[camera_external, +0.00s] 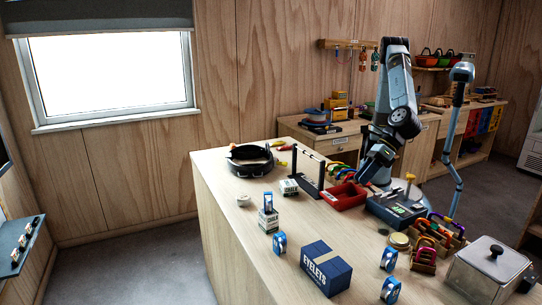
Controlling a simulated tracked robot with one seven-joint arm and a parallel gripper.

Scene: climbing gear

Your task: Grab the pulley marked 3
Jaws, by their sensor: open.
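Several small blue-and-white pulleys stand on the wooden bench. One pulley (267,203) is upright on a small white box, and another pulley (279,243) stands in front of it. Two more are near the front edge: one pulley (389,260) and, in front of it, another pulley (390,290). Their numbers are too small to read, so I cannot tell which is marked 3. My gripper (371,183) is open, between the red tray and the dark grey box, apart from all these pulleys. Its fingertips are small and partly hard to see.
The red tray (345,196) and the dark grey box (393,211) lie below my arm. A blue EYELETS box (325,269) stands at the front centre. A metal canister (487,274) and coloured carabiners (427,255) are at right. A black pan (250,165) is at the far left.

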